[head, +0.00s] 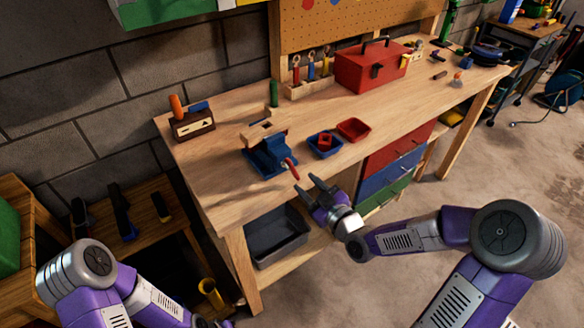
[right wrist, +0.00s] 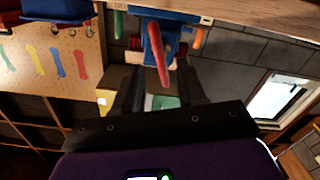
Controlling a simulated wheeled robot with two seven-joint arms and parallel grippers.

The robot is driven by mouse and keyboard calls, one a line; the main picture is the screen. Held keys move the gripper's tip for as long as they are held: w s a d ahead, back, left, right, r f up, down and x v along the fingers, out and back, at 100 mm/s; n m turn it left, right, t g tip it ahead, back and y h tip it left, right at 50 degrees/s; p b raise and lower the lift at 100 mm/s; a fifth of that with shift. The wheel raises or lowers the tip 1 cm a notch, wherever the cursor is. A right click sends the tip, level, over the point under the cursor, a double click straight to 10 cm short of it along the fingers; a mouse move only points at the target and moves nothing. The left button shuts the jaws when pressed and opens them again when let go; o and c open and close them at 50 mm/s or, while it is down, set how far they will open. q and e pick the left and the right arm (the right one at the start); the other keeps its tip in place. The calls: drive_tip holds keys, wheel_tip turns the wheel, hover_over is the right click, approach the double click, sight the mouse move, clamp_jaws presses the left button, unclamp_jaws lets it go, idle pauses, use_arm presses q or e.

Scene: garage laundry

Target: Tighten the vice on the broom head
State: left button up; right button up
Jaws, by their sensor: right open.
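The blue vice (head: 268,158) stands near the front edge of the workbench, with its red handle (head: 292,169) sticking out over the edge. A pale wooden block, seemingly the broom head (head: 262,130), is at the vice's jaws; whether it is gripped I cannot tell. My right gripper (head: 305,182) is open and empty, just in front of the handle and apart from it. In the right wrist view the vice (right wrist: 154,38) and red handle (right wrist: 161,62) appear beyond and between my open fingers (right wrist: 160,72). My left gripper is mostly cut off at the bottom of the head view.
The wooden workbench (head: 225,110) holds a small blue bin (head: 325,146) and a red bin (head: 353,129) right of the vice. A red toolbox (head: 370,68) stands farther back. A grey tub (head: 279,243) sits on the shelf below.

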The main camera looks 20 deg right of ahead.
sight(295, 173)
drive_tip(key=shift+r, duration=0.15)
drive_tip(key=b+x, duration=0.2)
drive_tip(key=x, duration=0.5)
drive_tip(key=shift+w+a+r, duration=0.1)
drive_tip(key=shift+r, duration=0.05)
clamp_jaws()
